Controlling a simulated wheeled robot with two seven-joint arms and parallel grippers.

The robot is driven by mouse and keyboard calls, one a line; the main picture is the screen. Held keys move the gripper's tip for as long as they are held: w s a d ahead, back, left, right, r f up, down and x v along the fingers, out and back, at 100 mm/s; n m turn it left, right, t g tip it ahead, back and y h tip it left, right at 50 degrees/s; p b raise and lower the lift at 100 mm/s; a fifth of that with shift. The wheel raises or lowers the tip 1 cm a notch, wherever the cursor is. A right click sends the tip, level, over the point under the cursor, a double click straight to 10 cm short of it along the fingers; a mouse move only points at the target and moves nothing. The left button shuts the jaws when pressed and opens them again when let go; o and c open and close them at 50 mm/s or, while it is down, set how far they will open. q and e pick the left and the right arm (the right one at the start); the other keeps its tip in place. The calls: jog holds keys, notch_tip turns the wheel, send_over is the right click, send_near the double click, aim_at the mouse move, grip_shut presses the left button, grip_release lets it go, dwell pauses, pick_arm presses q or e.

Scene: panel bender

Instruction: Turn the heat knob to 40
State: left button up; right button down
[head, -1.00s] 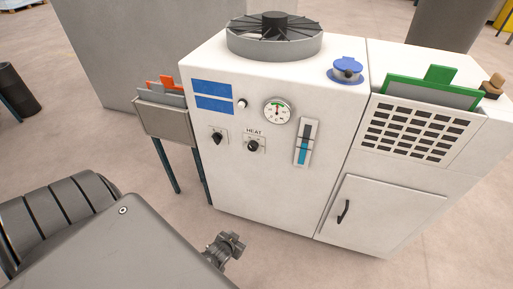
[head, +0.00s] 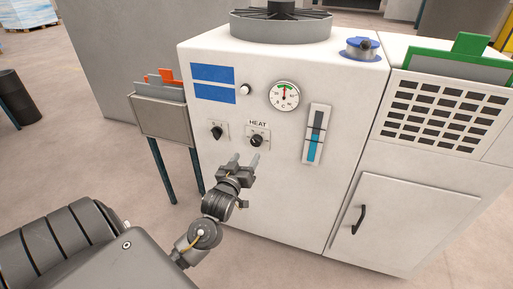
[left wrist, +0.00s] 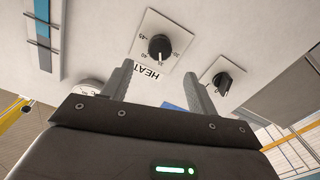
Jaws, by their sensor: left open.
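The heat knob (head: 257,141) is a black dial on a pale plate under the word HEAT, on the front of a white machine. In the left wrist view the heat knob (left wrist: 160,47) shows on its numbered plate, upside down, just beyond the fingers. My left gripper (head: 244,160) is open and empty, its two fingers pointing at the panel just below and left of the knob. The fingers also show in the left wrist view (left wrist: 158,80), apart, one on each side of the knob's line. They appear clear of it. My right gripper does not show.
A second black knob (head: 217,132) sits left of the heat knob. A round gauge (head: 284,96) and a blue level strip (head: 316,134) are to the right. A grey bin (head: 163,115) stands left of the machine. A door handle (head: 358,219) sticks out at lower right.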

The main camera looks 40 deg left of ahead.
aim_at(255, 143)
pick_arm(q)
jog(key=x, duration=0.7)
jog(key=shift+w+f, duration=0.1)
jog(key=shift+w+a+b, duration=0.15)
jog(key=shift+w+b, duration=0.15)
jog(key=shift+w, duration=0.2)
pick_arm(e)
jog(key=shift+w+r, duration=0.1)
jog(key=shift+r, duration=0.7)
pick_arm(q)
jog(key=c, duration=1)
